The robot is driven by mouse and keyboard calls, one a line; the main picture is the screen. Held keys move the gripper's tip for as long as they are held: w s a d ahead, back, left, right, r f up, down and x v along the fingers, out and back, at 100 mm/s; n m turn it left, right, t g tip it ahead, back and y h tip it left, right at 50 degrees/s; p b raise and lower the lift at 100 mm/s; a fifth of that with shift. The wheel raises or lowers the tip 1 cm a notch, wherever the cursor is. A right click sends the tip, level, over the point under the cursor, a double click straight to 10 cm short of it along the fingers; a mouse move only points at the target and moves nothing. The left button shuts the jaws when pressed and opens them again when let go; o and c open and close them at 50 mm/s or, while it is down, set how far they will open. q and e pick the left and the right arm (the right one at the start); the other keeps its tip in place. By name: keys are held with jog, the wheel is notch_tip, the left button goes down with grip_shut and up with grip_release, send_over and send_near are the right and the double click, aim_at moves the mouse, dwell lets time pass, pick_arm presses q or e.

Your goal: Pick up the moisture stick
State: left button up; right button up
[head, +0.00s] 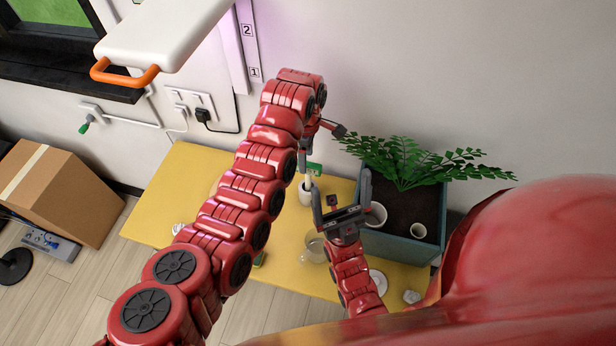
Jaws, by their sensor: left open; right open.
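A thin pale upright piece (308,182), possibly the moisture stick, shows at a small white cup (304,197) on the yellow table; it is too small to be sure. My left gripper (321,144) is open above and behind the cup, one finger toward the cup and the other toward the plant. Its wrist is partly hidden by my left arm. My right gripper (342,193) is open and empty, fingers pointing away from me, between the cup and the planter. I cannot tell whether either gripper touches anything.
A blue-grey planter (400,246) with a fern (405,165) and small white pots stands on the right of the yellow table (180,183). A clear glass vessel (314,250) is near the front.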

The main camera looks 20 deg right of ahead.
aim_at(308, 175)
pick_arm(q)
jog(key=f, duration=0.4)
jog(key=shift+s, duration=0.2)
notch_tip(308, 175, down, 5)
jog(key=shift+d+b, duration=0.15)
jog(key=shift+b, duration=1.05)
jog(key=shift+r, duration=0.1)
grip_shut()
